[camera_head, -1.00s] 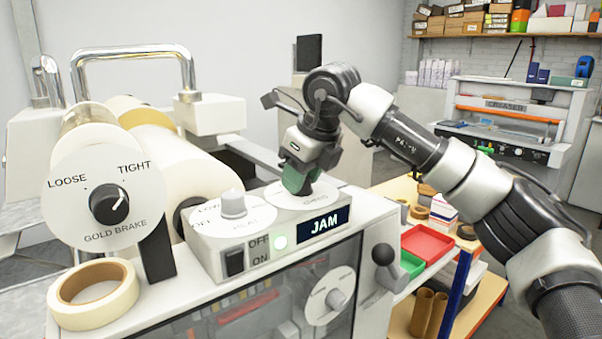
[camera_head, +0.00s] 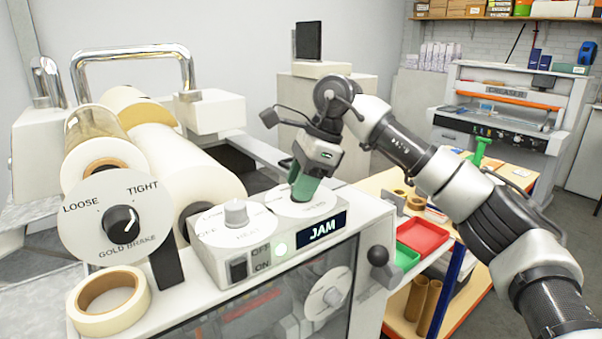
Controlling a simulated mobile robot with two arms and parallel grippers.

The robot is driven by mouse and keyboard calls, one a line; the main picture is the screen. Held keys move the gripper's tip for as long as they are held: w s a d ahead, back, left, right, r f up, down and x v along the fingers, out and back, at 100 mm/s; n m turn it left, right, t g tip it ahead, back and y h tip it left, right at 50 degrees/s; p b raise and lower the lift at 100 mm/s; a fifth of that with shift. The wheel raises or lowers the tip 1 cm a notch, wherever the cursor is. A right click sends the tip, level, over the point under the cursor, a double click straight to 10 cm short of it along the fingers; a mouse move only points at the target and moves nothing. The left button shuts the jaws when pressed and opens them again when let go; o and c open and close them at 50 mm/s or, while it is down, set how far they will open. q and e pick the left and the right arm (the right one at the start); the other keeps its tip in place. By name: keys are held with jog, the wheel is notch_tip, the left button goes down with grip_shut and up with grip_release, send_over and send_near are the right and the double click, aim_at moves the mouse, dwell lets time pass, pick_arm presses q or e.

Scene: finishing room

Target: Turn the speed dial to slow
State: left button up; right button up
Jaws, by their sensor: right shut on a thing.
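The speed dial (camera_head: 330,199) is a round white plate on top of the pale control box, at its right end. Its lettering is partly covered and hard to read. My right gripper (camera_head: 302,190) points down onto the middle of this plate, with its green fingers shut on the dial's knob. The fingers hide the knob, so its pointer cannot be seen. My left gripper is not in view.
The heat dial (camera_head: 236,213) stands close on the left of the speed dial. The gold brake dial (camera_head: 120,221) and a tape roll (camera_head: 108,302) are further left.

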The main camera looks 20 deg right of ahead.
jog(key=shift+r+n+g+p, duration=0.2)
jog(key=shift+n+g+p, duration=0.3)
jog(key=shift+n, duration=0.6)
jog(key=o, duration=0.7)
jog(key=shift+o, duration=1)
jog(key=shift+f, duration=0.15)
jog(key=b+v, duration=0.1)
jog(key=v, duration=1)
jog(key=shift+b, duration=0.3)
jog(key=shift+w+f, duration=0.1)
